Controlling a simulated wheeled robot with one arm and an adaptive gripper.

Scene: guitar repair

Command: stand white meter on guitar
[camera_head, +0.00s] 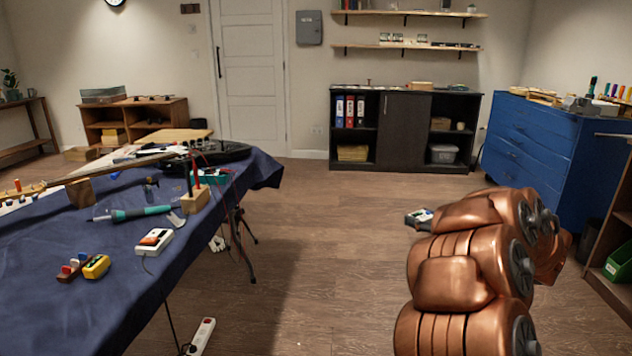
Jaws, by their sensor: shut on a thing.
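My gripper (413,219) shows small and dark beyond my copper arm, over the floor right of the table. It is shut on a small whitish thing (425,214) with a bluish patch; my arm hides part of it, and I cannot tell for sure that it is the white meter. The guitar lies on the blue-covered table, its dark body (232,152) at the far right end and its neck (125,164) running left over a wooden block. A white box (155,240) with an orange-red part and a cable lies near the table's right edge.
The blue cloth (60,315) also bears a yellow device (96,267), a teal-handled tool (140,213) and a wooden holder (195,199) with upright tools. A white power strip (201,337) is on the floor by the table. The floor between table and blue cabinet (535,150) is clear.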

